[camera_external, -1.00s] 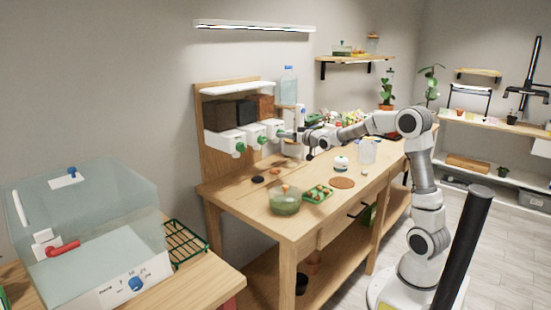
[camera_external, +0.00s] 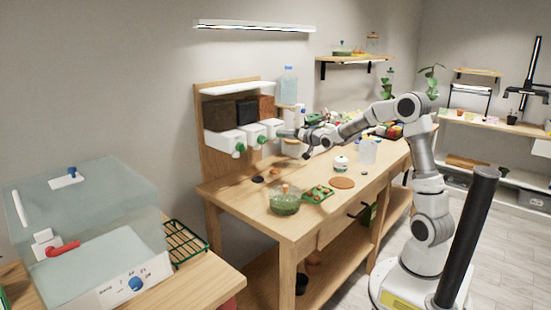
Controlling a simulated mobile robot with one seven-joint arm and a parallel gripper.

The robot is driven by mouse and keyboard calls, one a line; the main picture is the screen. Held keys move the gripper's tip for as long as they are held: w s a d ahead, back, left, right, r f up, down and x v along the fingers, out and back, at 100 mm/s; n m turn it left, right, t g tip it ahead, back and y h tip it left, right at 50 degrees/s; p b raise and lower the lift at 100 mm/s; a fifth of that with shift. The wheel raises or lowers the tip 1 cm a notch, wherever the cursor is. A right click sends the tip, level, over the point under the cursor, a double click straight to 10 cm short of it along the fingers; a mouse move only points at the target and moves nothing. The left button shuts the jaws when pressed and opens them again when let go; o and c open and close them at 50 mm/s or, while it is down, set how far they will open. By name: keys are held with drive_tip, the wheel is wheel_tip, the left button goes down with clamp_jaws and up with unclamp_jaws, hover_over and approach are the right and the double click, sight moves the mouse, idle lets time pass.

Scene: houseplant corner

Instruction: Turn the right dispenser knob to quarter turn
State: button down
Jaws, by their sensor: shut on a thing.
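The dispenser rack stands on the wooden board at the back left of the bench. It has white dispenser boxes side by side, with a left green knob (camera_external: 240,148) and a middle green knob (camera_external: 262,139) in plain view. The right dispenser box (camera_external: 270,124) has its knob covered by my gripper (camera_external: 283,134), so its turn angle cannot be read. My gripper reaches in from the right, level with that knob, and is shut on it. The fingertips are small and partly hidden.
A clear bottle (camera_external: 289,85) stands on a small shelf beside the rack. The wooden bench (camera_external: 250,215) below holds a green glass bowl (camera_external: 285,203), a green tray (camera_external: 318,194), a white jar (camera_external: 341,164) and a clear jug (camera_external: 368,151).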

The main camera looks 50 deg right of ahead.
drive_tip(key=shift+r, duration=0.1)
drive_tip(key=shift+c, duration=1.8)
unclamp_jaws()
drive_tip(key=shift+s, duration=0.1)
drive_tip(key=s+r+p, duration=0.2)
drive_tip(key=s+p, duration=0.1)
drive_tip(key=s, duration=1.4)
